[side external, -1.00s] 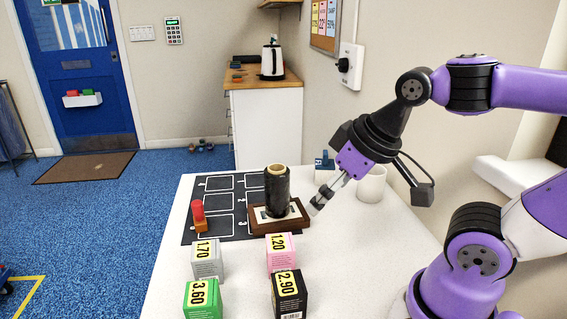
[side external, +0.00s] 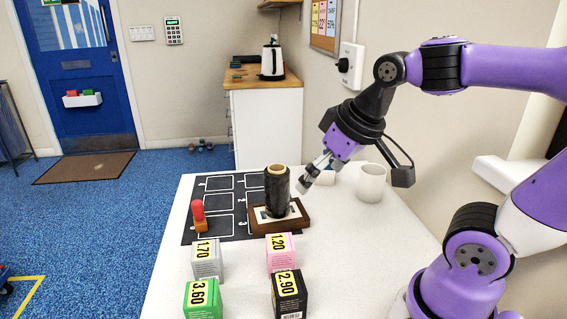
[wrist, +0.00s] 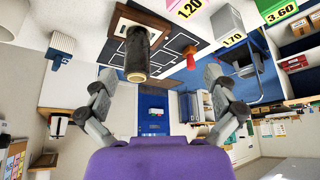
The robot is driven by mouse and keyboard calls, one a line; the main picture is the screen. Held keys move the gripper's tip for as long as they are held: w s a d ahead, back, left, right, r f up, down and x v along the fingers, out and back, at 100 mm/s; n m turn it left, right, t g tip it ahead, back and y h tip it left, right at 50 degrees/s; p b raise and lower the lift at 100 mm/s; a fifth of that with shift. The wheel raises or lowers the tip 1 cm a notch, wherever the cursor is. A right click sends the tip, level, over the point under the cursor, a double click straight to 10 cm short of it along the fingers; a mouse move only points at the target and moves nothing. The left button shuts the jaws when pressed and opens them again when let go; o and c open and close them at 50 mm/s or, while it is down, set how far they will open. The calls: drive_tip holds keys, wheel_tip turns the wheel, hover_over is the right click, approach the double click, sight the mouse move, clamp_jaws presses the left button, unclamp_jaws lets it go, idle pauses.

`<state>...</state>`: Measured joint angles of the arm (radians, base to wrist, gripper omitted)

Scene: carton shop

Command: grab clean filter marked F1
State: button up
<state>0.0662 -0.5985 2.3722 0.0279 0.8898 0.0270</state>
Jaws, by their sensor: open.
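No label reading F1 can be made out in either view. A white ribbed block with a blue part (wrist: 62,45) stands at the upper left of the wrist view; in the side view the gripper mostly hides it. A black roll with a tan core (side external: 277,192) stands upright on a brown wooden-framed base (side external: 261,227). My gripper (side external: 308,180) is open and empty, above the table just right of the roll's upper part. In the wrist view, the roll (wrist: 138,52) shows between the spread fingers, apart from them.
Pink (side external: 281,253), grey (side external: 207,260), green (side external: 203,299) and black (side external: 289,294) price-marked cartons stand at the front. A red-handled stamp (side external: 198,213) stands on the black outlined mat (side external: 218,196). A white cup (side external: 371,184) stands at right. The right front table is clear.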

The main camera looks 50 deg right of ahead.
drive_tip(key=w+d+f+m+g+h, duration=0.15)
drive_tip(key=w+d+m, duration=0.45)
drive_tip(key=w+d, duration=0.7)
drive_tip(key=d+f+m, duration=0.1)
drive_tip(key=d+f, duration=0.2)
drive_tip(key=d, duration=0.2)
drive_tip(key=d+f+m+g+h, duration=0.1)
drive_tip(key=d+f+m, duration=0.1)
drive_tip(key=d+f, duration=0.2)
drive_tip(key=d+f+m, duration=0.1)
drive_tip(key=d+f, duration=0.2)
drive_tip(key=d, duration=0.3)
drive_tip(key=shift+w+f+g+h, duration=0.1)
drive_tip(key=shift+f+g+h, duration=0.05)
drive_tip(key=shift+g+h, duration=0.2)
drive_tip(key=x, duration=0.5)
drive_tip(key=shift+w+d+f, duration=0.1)
drive_tip(key=shift+w+f, duration=0.1)
drive_tip(key=shift+f, duration=0.2)
drive_tip(key=c, duration=1.2)
